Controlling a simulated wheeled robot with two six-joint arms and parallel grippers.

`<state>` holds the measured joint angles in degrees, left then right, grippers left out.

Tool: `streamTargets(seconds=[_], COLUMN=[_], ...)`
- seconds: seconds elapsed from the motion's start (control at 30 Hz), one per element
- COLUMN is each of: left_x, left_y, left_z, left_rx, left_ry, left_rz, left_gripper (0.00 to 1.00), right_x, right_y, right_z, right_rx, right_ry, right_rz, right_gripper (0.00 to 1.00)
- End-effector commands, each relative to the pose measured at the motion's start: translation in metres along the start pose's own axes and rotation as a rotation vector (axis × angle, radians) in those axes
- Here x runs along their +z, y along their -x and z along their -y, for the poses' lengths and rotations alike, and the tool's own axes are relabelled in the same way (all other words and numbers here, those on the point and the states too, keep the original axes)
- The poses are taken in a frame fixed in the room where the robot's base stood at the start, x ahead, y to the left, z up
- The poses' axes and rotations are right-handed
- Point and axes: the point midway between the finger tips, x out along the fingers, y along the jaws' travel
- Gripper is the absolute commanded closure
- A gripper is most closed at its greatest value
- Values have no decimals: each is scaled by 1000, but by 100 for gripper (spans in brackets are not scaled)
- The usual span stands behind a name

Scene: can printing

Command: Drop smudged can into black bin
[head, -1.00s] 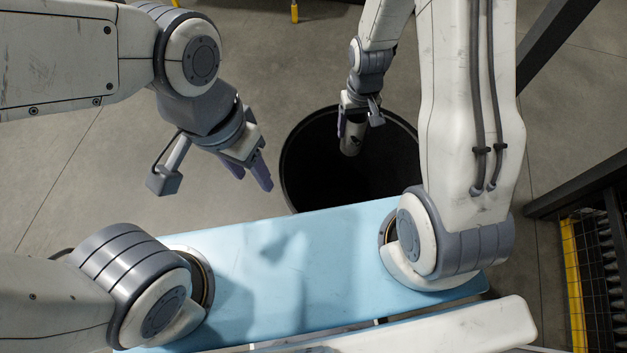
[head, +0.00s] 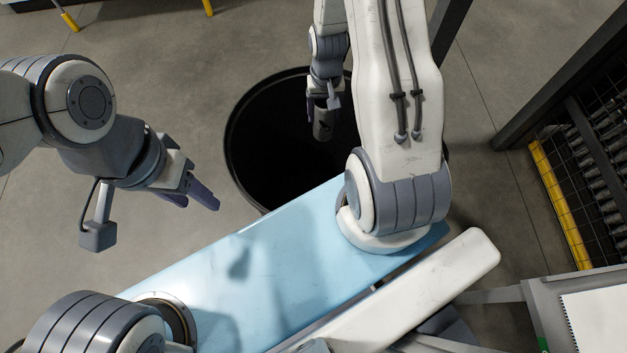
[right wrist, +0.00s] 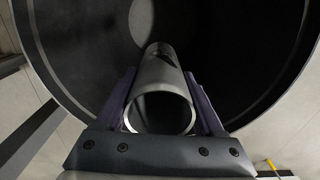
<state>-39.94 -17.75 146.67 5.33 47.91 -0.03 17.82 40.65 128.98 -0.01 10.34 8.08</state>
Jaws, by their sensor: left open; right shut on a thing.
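The can (head: 322,129) is a grey cylinder held by my right gripper (head: 323,107), over the opening of the black bin (head: 262,160). In the right wrist view the can (right wrist: 160,88) lies between the two purple fingers, which are shut on it, and a dark smudge shows on its far upper side. The wide round bin (right wrist: 245,50) fills the background behind the can there. My left gripper (head: 203,200) is open and empty, left of the bin over the floor.
Grey floor (head: 190,60) lies around the bin. A caged roller unit (head: 590,150) with a yellow edge stands at the right, beside a dark post (head: 545,105). A grey table with a white notepad (head: 597,318) is at the lower right.

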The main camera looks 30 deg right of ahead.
Motion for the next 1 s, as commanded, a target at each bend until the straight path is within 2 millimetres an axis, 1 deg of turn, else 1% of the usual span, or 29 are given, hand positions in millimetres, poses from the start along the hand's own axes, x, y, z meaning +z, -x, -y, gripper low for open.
streamTargets(seconds=[0.03,0.4,0.53,0.8,0.83,0.87,0.9,1.0], left_x=[0,2,3,3,3,3,3,3], left_y=[-6,-45,-51,-50,-50,-50,-50,-50], left_z=[0,3,4,4,4,4,4,4], left_rx=[0,0,0,0,0,0,0,0], left_ry=[0,0,0,0,0,0,0,0], left_rz=[0,0,0,0,0,0,0,0], left_gripper=[50,50,50,50,50,50,50,50], right_x=[0,0,0,0,0,0,0,0], right_y=[-6,-49,-56,-54,-54,-54,-54,-54], right_z=[0,0,0,0,0,0,0,0], right_rx=[0,0,0,0,0,0,0,0], right_ry=[0,2,2,2,2,2,2,2], right_rz=[0,1,1,0,0,1,0,0], right_gripper=[81,81,81,81,18,7,0,0])
